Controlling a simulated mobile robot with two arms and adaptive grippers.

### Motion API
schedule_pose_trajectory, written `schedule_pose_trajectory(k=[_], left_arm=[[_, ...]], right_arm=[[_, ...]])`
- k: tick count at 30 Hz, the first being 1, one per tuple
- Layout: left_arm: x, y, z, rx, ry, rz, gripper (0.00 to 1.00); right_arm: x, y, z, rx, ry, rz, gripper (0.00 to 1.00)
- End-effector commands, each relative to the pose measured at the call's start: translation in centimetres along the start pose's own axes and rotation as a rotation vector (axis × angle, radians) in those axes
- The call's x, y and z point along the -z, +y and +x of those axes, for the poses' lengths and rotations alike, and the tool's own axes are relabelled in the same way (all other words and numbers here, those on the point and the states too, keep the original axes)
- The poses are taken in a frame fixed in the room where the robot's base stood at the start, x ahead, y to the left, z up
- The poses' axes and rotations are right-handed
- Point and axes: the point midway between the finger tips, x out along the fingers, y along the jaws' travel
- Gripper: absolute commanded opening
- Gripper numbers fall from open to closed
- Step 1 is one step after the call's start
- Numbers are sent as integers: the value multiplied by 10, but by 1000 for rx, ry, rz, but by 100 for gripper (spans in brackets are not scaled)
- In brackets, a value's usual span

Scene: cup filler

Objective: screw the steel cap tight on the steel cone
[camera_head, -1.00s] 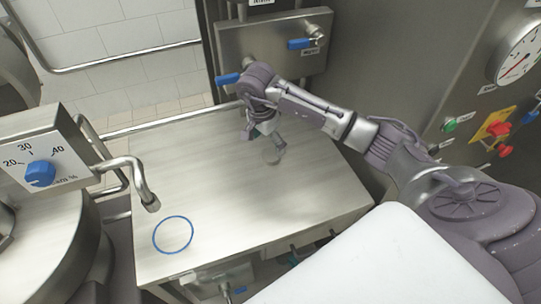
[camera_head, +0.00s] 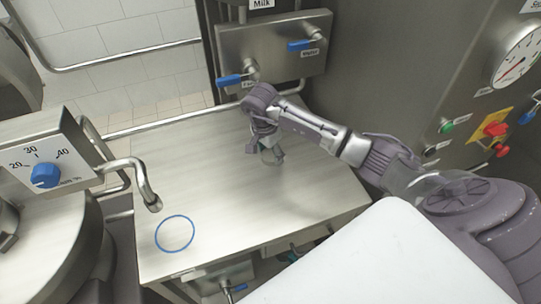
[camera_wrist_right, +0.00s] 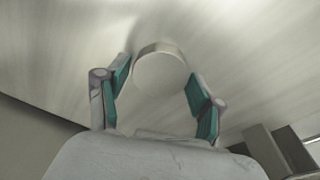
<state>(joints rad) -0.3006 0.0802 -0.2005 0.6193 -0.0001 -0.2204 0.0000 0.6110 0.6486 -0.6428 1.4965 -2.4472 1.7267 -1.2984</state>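My right gripper (camera_head: 268,154) is low over the steel table, at the back right of its top, in the head view. In the right wrist view the gripper (camera_wrist_right: 160,80) is open, its two green-padded fingers standing on either side of a pale round metal piece. I take this piece to be the steel cap (camera_wrist_right: 160,70); its flat round top faces the camera. The fingertips are close to its rim, and I cannot tell whether they touch it. The steel cone cannot be told apart in either view. My left gripper is not in view.
The steel table (camera_head: 240,215) is mostly bare, with a blue ring (camera_head: 174,233) marked at its front left. A bent spout (camera_head: 148,190) hangs over its left side. A valve panel (camera_head: 272,52) with blue handles stands behind, and a control panel (camera_head: 492,130) is at right.

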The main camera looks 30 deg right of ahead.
Motion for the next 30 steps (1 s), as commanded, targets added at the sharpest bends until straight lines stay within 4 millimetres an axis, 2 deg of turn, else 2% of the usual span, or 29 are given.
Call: schedule_pose_trajectory(k=[1, 6, 17, 30], left_arm=[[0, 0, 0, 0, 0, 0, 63], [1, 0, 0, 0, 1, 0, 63], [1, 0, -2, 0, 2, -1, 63], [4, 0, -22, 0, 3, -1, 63]], right_arm=[[0, 0, 0, 0, 0, 0, 53], [0, 0, 0, 0, 0, 0, 24], [2, 0, -4, 0, 1, 1, 23], [18, 2, -34, -1, 1, 13, 23]])
